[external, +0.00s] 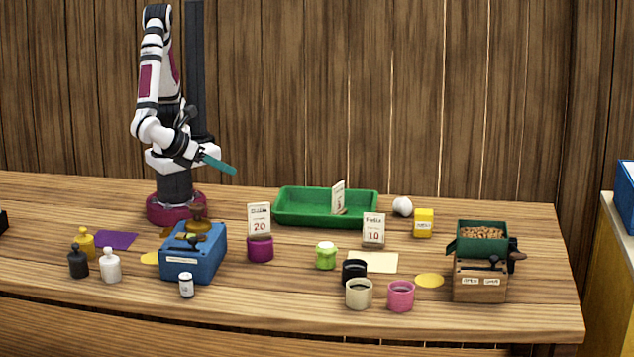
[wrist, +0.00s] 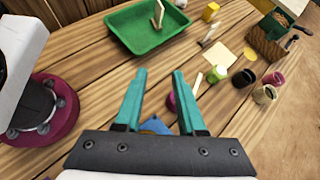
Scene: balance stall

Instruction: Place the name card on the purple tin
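The purple tin (external: 260,249) stands at mid-table. An upright white card marked 20 (external: 259,218) rises at its top; whether it rests on the tin or behind it is unclear. In the wrist view the tin (wrist: 171,103) is partly hidden by my right finger, with that card (wrist: 198,84) beside it. A second card, reading Felix and 10 (external: 374,229), stands farther right. A third card (external: 338,196) stands in the green tray (external: 290,219). Which is the name card is unclear. My gripper (wrist: 159,73) is open and empty, raised above the table at left (external: 222,164).
A blue box (external: 205,262) with a brass-coloured top stands left of the tin. A green jar (external: 326,257), a black tin (external: 354,272), a cream tin (external: 359,295) and a pink tin (external: 400,297) stand to its right. A wooden box (external: 480,282) is farther right.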

